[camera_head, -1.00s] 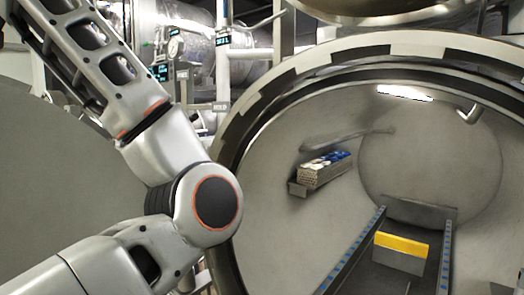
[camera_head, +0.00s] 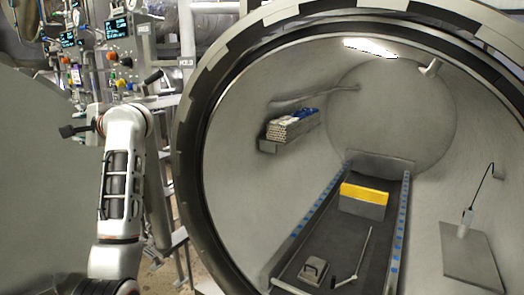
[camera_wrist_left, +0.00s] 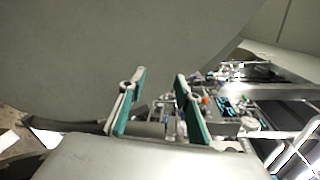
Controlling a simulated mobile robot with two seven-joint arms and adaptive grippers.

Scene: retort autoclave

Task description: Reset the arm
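My left arm rises at the left of the head view, in front of the control panel and left of the open retort. Its dark gripper (camera_head: 72,130) is at the upper end and points left. In the left wrist view the left gripper (camera_wrist_left: 160,76) shows two fingers with teal pads, spread apart with nothing between them. A large grey surface lies beyond the fingers. My right arm and gripper are not in view.
The open retort (camera_head: 245,215) holds two rails, a yellow-topped block (camera_head: 363,200), a shelf bundle (camera_head: 291,127) and a probe (camera_head: 465,222) on a plate. A control panel (camera_head: 118,55) and pipes stand behind my left arm.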

